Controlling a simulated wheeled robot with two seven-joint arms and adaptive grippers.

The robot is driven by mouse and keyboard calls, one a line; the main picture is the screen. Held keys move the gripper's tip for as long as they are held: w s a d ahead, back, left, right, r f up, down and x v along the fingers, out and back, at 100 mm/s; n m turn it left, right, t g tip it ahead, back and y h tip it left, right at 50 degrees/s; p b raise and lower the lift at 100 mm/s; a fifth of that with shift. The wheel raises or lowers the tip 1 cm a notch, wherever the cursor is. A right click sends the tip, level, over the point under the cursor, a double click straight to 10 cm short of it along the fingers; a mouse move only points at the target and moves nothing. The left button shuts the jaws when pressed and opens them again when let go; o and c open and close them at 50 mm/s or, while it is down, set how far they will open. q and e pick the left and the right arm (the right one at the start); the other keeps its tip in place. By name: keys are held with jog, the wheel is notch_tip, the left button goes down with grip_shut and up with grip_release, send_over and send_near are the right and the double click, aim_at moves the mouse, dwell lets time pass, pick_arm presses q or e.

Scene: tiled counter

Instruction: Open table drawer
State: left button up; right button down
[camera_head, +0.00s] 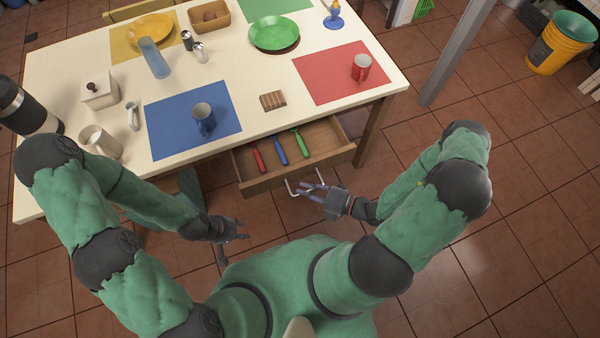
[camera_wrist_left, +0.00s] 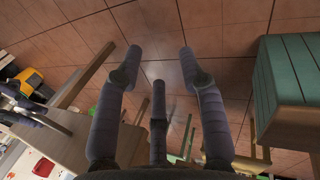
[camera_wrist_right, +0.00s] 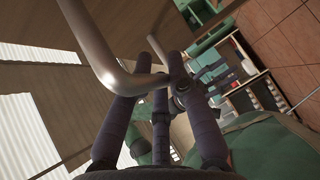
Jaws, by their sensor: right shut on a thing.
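The table drawer (camera_head: 262,178) stands pulled out from under the cream table's front edge. Red, blue and green-handled utensils lie in it. Its metal handle (camera_head: 296,188) is on the drawer front, and it shows large in the right wrist view (camera_wrist_right: 95,45). My right gripper (camera_head: 306,188) is at the handle, its fingers shut around the bar. My left gripper (camera_head: 240,238) hangs in free air left of the drawer, apart from it. In the left wrist view its fingers (camera_wrist_left: 158,52) are spread and empty.
A table leg (camera_head: 372,130) stands right of the drawer. A yellow bucket (camera_head: 558,45) is far right. Tiled floor is open at right.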

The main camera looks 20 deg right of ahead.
jog(key=shift+s, duration=1.2)
jog(key=c, duration=1.1)
grip_release()
jog(key=shift+c, duration=0.2)
jog(key=shift+d, duration=0.1)
jog(key=v, duration=1.2)
